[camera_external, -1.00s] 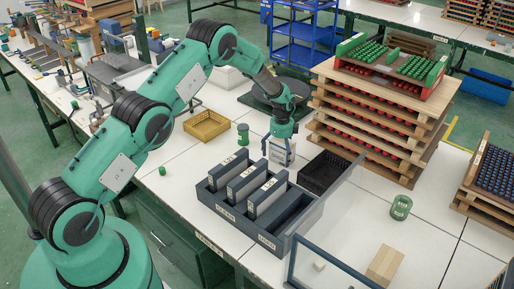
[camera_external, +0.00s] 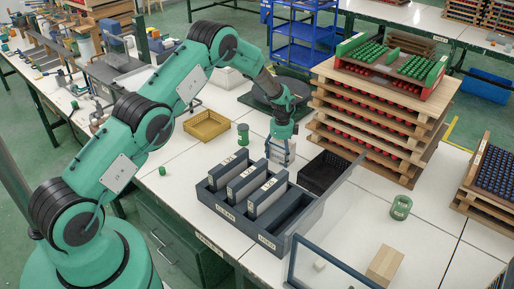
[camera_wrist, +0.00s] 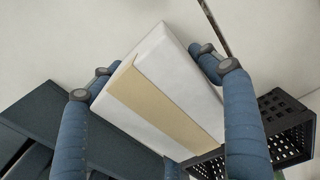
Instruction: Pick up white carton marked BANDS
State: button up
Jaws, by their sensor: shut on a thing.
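The white carton (camera_external: 279,153) stands on the white bench top, behind the dark divided tray in the external view. My gripper (camera_external: 280,147) is above it with its fingers down around its sides. In the wrist view the carton (camera_wrist: 184,78) fills the middle, with a tan strip along it. The blue fingers of my gripper (camera_wrist: 157,70) press on it from both sides, shut on it. No marking is readable on the carton. I cannot tell whether its bottom is touching the bench.
The dark tray (camera_external: 291,243) with several grey-white binders is in front of the carton. A black basket (camera_external: 323,174) is close on its right, a green can (camera_external: 243,134) and a yellow basket (camera_external: 207,124) to its left. Stacked pallets (camera_external: 380,125) rise behind right.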

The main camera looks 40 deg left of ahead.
aim_at(281, 143)
jog(key=shift+r, duration=0.15)
jog(key=shift+r, duration=4.9)
